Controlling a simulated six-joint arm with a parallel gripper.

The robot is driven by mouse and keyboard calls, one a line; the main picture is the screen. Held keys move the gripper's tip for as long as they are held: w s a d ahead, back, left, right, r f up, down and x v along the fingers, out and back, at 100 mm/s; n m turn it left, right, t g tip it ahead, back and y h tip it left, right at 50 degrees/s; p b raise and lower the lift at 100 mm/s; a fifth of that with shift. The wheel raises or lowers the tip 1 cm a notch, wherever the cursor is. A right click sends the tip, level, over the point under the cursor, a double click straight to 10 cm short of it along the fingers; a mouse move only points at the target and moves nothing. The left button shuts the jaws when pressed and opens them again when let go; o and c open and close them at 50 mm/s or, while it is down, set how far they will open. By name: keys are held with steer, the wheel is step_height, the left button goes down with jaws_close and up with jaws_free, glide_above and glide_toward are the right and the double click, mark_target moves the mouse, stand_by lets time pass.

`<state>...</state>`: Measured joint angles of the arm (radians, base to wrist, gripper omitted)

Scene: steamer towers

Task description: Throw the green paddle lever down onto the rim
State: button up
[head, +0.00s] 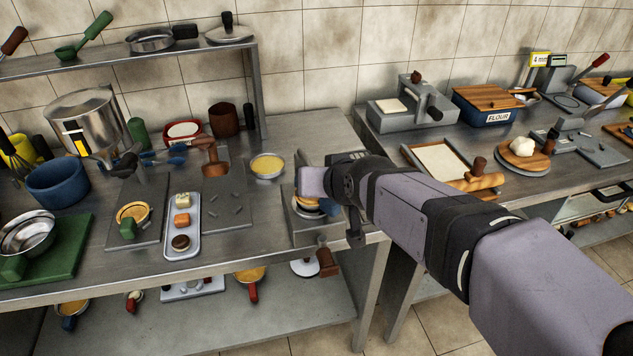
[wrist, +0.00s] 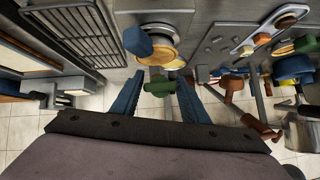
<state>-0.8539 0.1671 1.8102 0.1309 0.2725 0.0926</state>
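In the wrist view, a green block-like part (wrist: 158,88), likely the paddle lever, lies between the blue fingers of my gripper (wrist: 160,77). The fingers are spread, with the green part between their tips. I cannot tell whether they touch it. Just above it in that view is a round, pale-yellow piece with a brown rim (wrist: 158,53); a blue block (wrist: 138,41) sits over its edge. In the head view, my arm covers most of this station (head: 303,227) at the front right of the left table. The green part is hidden there, and so are my fingertips.
Left of the station, a tray (head: 170,246) holds several small foods, and a yellow-filled pan (head: 267,166) stands behind. A shelf (head: 135,60) spans the back left. A gap separates the right table, with its flour box (head: 488,117). A wire rack (wrist: 72,38) shows in the wrist view.

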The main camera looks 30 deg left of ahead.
steer(key=shift+d, duration=0.1)
steer(key=v, duration=0.7)
steer(key=shift+b, duration=0.45)
steer(key=shift+s, duration=0.15)
